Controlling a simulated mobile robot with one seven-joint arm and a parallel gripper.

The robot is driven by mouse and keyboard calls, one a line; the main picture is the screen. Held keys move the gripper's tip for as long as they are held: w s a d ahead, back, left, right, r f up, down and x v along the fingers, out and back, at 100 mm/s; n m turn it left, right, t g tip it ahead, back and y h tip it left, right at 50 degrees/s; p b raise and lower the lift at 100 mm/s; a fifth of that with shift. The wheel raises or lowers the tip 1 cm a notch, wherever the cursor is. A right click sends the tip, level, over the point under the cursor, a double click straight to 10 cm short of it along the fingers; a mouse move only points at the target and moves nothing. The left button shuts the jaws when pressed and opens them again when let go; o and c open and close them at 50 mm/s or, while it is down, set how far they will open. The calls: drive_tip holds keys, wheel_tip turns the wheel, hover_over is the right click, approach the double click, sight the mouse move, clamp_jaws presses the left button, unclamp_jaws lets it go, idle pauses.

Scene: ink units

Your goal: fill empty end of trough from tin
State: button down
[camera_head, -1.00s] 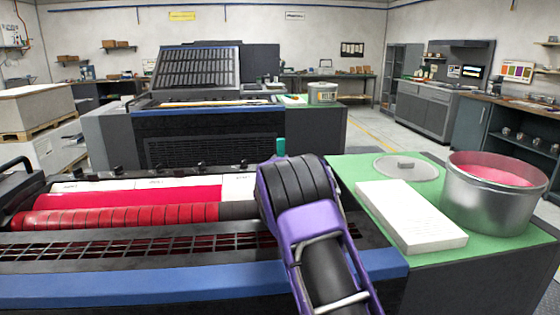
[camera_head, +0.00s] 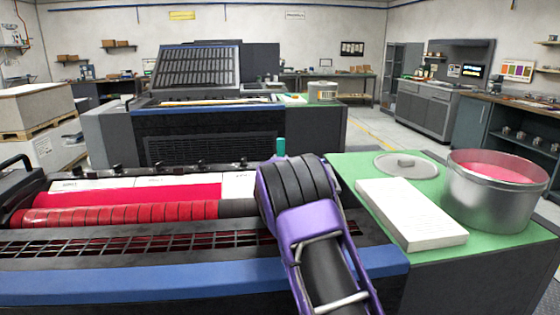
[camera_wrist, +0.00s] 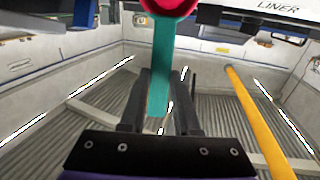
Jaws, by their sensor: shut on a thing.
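The trough (camera_head: 238,186) lies at the left in the head view. Red ink (camera_head: 150,195) covers its left and middle, and its right end beside my arm is bare white. The tin (camera_head: 490,208), a grey metal bucket with pinkish-red ink inside, stands open at the right. In the wrist view my gripper (camera_wrist: 160,100) is shut on a teal handle (camera_wrist: 160,62), with a red, rounded mass at the top edge of the picture. A teal tip (camera_head: 281,146) shows above my arm in the head view. My arm hides the gripper's fingers and the trough's far right edge there.
The red roller (camera_head: 120,216), dark at its right end, runs in front of the trough above a black grating (camera_head: 130,243). A white block (camera_head: 410,215) and a round lid (camera_head: 406,166) lie on the green top (camera_head: 350,168) between my arm and the tin.

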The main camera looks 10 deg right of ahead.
sight(280, 145)
drive_tip(key=shift+r+p, duration=1.35)
drive_tip(key=shift+r, duration=1)
drive_tip(key=a+f+p, duration=0.3)
drive_tip(key=a, duration=0.9)
drive_tip(key=shift+a+f, duration=0.15)
drive_tip(key=shift+a, duration=0.2)
drive_tip(key=shift+f+b, duration=0.3)
drive_tip(key=shift+f, duration=0.4)
